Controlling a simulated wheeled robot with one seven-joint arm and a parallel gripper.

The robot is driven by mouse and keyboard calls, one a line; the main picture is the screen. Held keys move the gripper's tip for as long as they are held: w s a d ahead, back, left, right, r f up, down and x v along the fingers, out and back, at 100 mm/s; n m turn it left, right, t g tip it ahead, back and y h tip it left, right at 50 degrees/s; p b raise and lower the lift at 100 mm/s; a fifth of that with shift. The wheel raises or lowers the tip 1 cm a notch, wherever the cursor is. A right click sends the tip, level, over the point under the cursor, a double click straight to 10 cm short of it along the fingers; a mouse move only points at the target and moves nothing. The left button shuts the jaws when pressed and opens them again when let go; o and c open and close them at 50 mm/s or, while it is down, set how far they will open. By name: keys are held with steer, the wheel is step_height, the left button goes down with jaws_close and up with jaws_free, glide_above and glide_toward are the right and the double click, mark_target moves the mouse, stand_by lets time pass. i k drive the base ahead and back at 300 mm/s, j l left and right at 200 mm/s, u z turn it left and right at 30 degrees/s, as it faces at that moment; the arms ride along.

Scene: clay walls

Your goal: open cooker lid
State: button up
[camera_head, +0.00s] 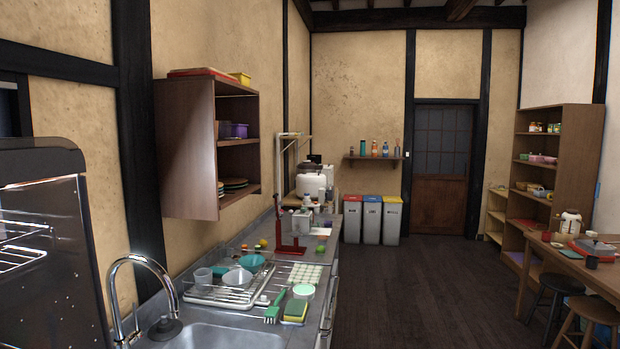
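A white rounded appliance (311,185) stands at the far end of the counter and looks like a cooker. It is small in view, and I cannot tell whether its lid is open or shut. Another pale, pot-like appliance (571,221) stands on the wooden table at the right; I cannot tell what it is. My gripper is not in view.
The counter (318,258) runs along the left wall, with a sink, a dish rack (229,288) and a red stand (291,228). Bins (372,219) stand at the back. Stools (556,290) stand by the table. The dark floor (415,290) between is clear.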

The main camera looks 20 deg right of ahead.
mark_target(304, 177)
steer(key=i+l+z, duration=0.4)
steer(key=i+z, duration=0.15)
steer(key=i+l+z, duration=0.25)
steer(key=i, duration=0.7)
steer(key=i+z, duration=0.25)
steer(key=i, duration=2.65)
